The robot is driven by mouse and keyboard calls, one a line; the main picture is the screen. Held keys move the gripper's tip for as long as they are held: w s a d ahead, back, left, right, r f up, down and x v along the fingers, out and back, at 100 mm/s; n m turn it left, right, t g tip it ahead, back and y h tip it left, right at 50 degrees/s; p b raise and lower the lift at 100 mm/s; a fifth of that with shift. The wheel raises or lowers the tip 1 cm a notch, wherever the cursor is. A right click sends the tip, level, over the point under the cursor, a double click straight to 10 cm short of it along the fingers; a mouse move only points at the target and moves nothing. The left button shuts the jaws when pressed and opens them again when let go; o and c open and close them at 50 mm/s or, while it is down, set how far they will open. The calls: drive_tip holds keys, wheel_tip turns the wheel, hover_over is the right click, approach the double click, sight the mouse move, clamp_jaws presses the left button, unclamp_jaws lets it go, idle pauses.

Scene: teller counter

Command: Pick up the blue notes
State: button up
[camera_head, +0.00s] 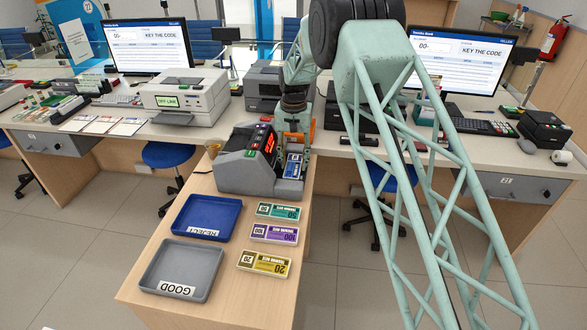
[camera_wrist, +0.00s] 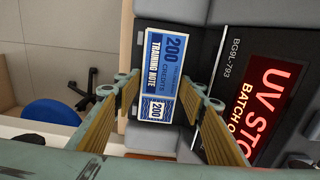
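The blue notes (camera_head: 293,165) show a 200 print and rest in the front pocket of the grey counting machine (camera_head: 238,178). In the wrist view the blue notes (camera_wrist: 158,70) lie face up between my fingers. My gripper (camera_head: 292,142) is just above and behind them in the head view, partly hidden by my arm. In the wrist view my gripper (camera_wrist: 160,88) is open, with a finger to each side of the notes and gaps between. I cannot tell whether the fingertips are down at note level.
The machine's red display (camera_wrist: 268,105) is beside my right finger. On the wooden table stand a blue REJECT tray (camera_head: 236,205) and a grey GOOD tray (camera_head: 214,257). Green (camera_head: 278,212), purple (camera_head: 275,234) and yellow notes (camera_head: 264,263) lie beside them. Monitors stand on the counter behind.

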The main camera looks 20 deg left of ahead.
sight(294, 165)
drive_tip(key=shift+c, duration=0.5)
drive_tip(key=c, duration=0.4)
drive_tip(key=shift+c, duration=0.2)
drive_tip(key=shift+r, duration=0.2)
drive_tip(key=shift+r+p, duration=0.6)
drive_tip(key=shift+r, duration=1.1)
drive_tip(key=s+d+r+p, duration=0.1)
drive_tip(key=s+d+p, duration=0.1)
drive_tip(key=s+d, duration=0.8)
drive_tip(key=shift+s+d, duration=0.2)
drive_tip(key=shift+s, duration=0.9)
drive_tip(key=shift+a+r, duration=0.1)
